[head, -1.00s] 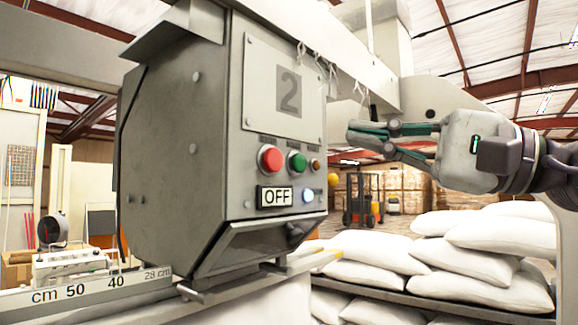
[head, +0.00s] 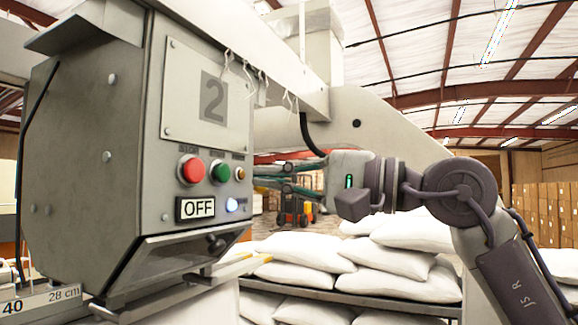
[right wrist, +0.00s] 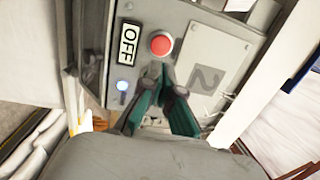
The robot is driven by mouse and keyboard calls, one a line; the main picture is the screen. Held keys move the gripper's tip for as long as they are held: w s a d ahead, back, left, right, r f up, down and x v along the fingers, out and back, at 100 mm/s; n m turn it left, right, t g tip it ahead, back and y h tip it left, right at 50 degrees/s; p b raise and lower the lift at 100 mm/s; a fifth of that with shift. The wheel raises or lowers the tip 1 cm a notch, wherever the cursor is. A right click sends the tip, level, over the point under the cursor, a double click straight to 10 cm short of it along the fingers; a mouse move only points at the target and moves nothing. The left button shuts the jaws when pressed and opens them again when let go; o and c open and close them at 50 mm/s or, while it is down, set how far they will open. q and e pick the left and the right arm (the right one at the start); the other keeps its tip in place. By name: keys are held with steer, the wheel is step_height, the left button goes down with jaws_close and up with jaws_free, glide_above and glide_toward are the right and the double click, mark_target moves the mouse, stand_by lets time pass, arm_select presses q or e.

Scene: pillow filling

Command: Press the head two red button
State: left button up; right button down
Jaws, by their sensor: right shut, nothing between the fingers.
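The red button (head: 191,170) is on the front of the grey control box marked 2 (head: 90,130), left of the green button (head: 221,173). It also shows in the right wrist view (right wrist: 161,44), just beyond my fingertips. My right gripper (head: 258,178) is shut and empty, in front of the panel to the right of the buttons. In the right wrist view its fingertips (right wrist: 161,70) hide the green button and appear close below the red one. I cannot tell whether they touch the panel. My left gripper is out of view.
An OFF display (head: 195,208) and a lit white-blue light (head: 232,205) sit below the buttons. White sacks (head: 300,262) lie on a rack behind. An orange forklift (head: 295,208) stands farther back.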

mark_target(198, 172)
steer(key=p+x, duration=0.3)
steer(key=x, duration=0.5)
steer(key=shift+r+p, duration=0.1)
steer(key=shift+p, duration=0.25)
steer(key=shift+w+a, duration=0.15)
steer(key=shift+a, duration=0.5)
